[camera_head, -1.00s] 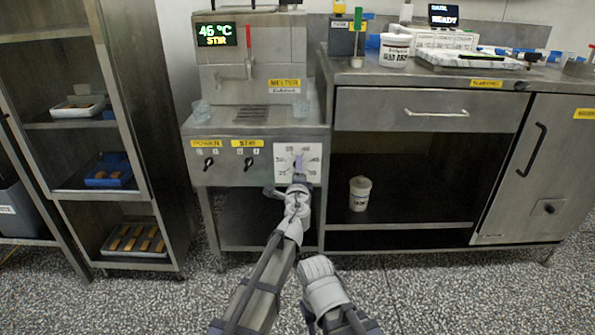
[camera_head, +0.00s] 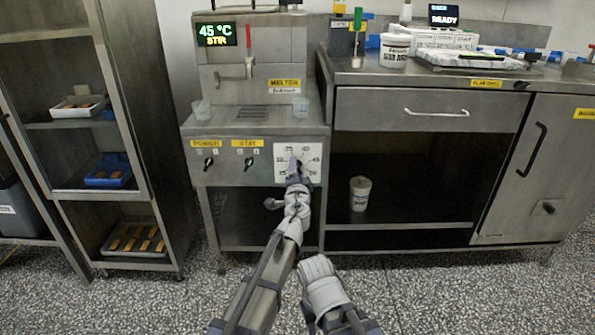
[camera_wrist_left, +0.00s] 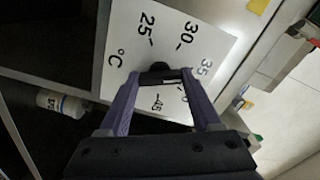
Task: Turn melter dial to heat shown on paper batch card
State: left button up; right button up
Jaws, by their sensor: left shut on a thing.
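My left gripper (camera_head: 296,166) is at the plate, shut on the melter dial knob (camera_wrist_left: 158,73). The wrist view shows the plate (camera_wrist_left: 125,45) tilted, with 25, 30, 35 and 45 legible; the fingers partly hide the lower numbers. The knob's pointer is unclear. No batch card is legible.
Two black switches (camera_head: 208,163) sit left of the dial under yellow labels. A steel counter (camera_head: 430,85) to the right carries a white tub (camera_head: 394,50), a flat tray and a READY display (camera_head: 444,15). A shelf rack (camera_head: 128,190) stands left.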

pick_arm(q)
jog(key=shift+s, duration=0.1)
dwell(0.3)
jog(key=o, duration=1.4)
jog(key=s, duration=0.7)
jog(key=shift+s, duration=0.35)
pick_arm(e)
jog(key=shift+s+d, duration=0.65)
jog(key=shift+s, duration=0.2)
